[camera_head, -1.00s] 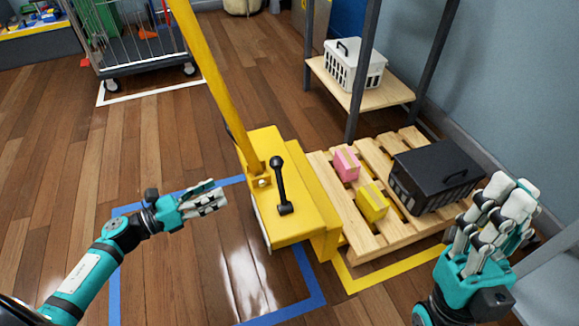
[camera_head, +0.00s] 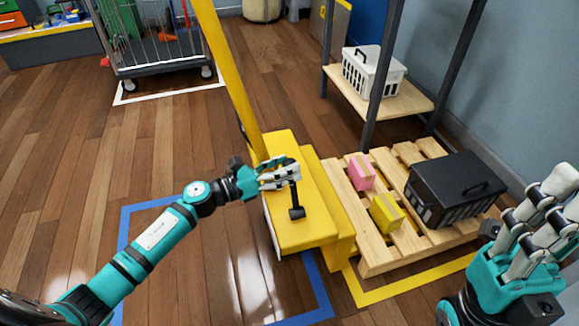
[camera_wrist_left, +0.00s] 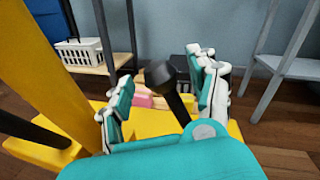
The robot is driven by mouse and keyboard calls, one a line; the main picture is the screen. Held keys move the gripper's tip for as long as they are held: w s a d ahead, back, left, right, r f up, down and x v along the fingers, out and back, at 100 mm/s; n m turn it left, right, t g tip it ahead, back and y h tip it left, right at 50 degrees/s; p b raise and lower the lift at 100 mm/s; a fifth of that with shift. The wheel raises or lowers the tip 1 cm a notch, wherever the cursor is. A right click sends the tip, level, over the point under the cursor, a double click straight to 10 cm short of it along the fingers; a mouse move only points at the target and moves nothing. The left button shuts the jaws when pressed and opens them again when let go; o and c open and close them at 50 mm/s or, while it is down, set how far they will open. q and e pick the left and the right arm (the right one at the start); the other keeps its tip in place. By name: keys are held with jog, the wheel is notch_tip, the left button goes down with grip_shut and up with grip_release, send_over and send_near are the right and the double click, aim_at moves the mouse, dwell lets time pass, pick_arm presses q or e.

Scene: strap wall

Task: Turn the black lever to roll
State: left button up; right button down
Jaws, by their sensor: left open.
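The black lever (camera_head: 296,206) stands upright on top of the yellow pallet jack body (camera_head: 310,232). My left gripper (camera_head: 288,178) is at the upper part of the lever, its fingers partly hiding the lever's knob in the head view. In the left wrist view the lever's round knob (camera_wrist_left: 160,75) shows between the open fingers of the left gripper (camera_wrist_left: 158,95), with gaps around it. My right gripper (camera_head: 535,225) is at the right edge, beside the black crate; its fingers look spread, with nothing seen in them.
A wooden pallet (camera_head: 378,250) carries a pink box (camera_head: 361,173), a yellow box (camera_head: 387,214) and a black crate (camera_head: 452,188). A shelf behind holds a white basket (camera_head: 373,75). The yellow handle (camera_head: 228,75) rises close to the lever.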

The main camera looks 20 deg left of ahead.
pick_arm(q)
jog(key=shift+x, duration=0.8)
grip_shut()
